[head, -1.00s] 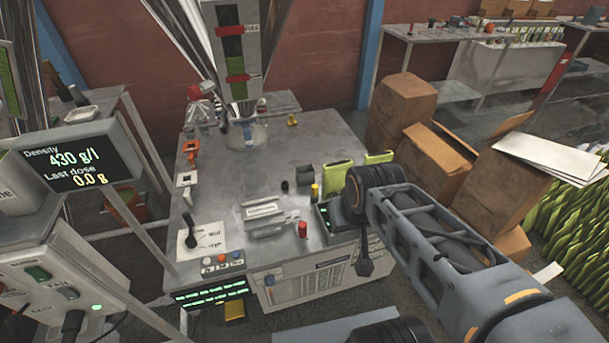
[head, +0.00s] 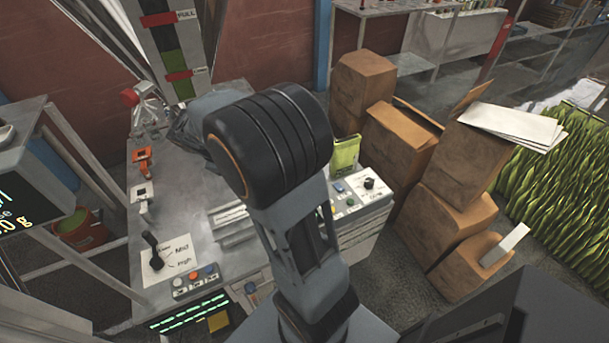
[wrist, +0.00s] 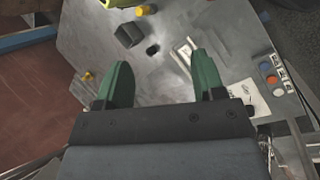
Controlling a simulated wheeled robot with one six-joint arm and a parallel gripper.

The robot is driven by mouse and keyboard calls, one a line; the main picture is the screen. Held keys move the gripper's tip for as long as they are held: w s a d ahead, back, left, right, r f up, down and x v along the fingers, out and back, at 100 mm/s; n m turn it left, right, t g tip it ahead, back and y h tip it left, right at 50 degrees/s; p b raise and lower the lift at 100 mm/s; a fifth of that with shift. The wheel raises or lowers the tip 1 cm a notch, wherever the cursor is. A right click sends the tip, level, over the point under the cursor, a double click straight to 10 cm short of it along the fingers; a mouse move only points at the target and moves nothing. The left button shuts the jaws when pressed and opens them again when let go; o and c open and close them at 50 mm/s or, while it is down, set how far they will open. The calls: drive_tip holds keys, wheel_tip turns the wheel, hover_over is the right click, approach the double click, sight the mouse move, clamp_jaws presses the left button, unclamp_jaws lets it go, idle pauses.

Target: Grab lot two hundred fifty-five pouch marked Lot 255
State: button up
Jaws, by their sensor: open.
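A green pouch (head: 345,152) stands near the right edge of the grey worktable (head: 112,190) in the head view, just right of my arm. Its print is too small to read, so I cannot tell its lot number. In the wrist view a yellow-green edge, likely a pouch (wrist: 122,3), shows cut off at the top. My gripper (wrist: 160,65) has two green fingers spread wide with nothing between them. It is above the table, apart from the pouch. In the head view my arm hides the gripper and the table's middle.
A dark grey block (wrist: 129,35), a small black piece (wrist: 152,49) and a yellow cap (wrist: 143,10) are on the table below the fingers. A control box (head: 362,197) is at the right edge. Cardboard boxes (head: 398,145) stack right of the table. A lever (head: 152,246) stands at front left.

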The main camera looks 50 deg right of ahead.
drive_tip(key=w+d+f+n+g+h+b, duration=0.1)
drive_tip(key=w+d+f+n+g+h, duration=0.2)
drive_tip(key=d+f, duration=0.45)
drive_tip(key=w+d+f+n+h, duration=0.4)
drive_tip(key=w+d+f, duration=0.2)
drive_tip(key=d+f, duration=0.15)
drive_tip(key=shift+n, duration=0.4)
drive_tip(key=shift+s+f+p+x, duration=0.15)
drive_tip(key=shift+p+x, duration=0.45)
drive_tip(key=shift+x, duration=3.05)
drive_tip(key=shift+s+f+p+x, duration=0.15)
drive_tip(key=shift+p+x, duration=0.4)
drive_tip(key=shift+x, duration=3.1)
drive_tip(key=shift+w+a, duration=0.1)
drive_tip(key=shift+a, duration=0.15)
clamp_jaws()
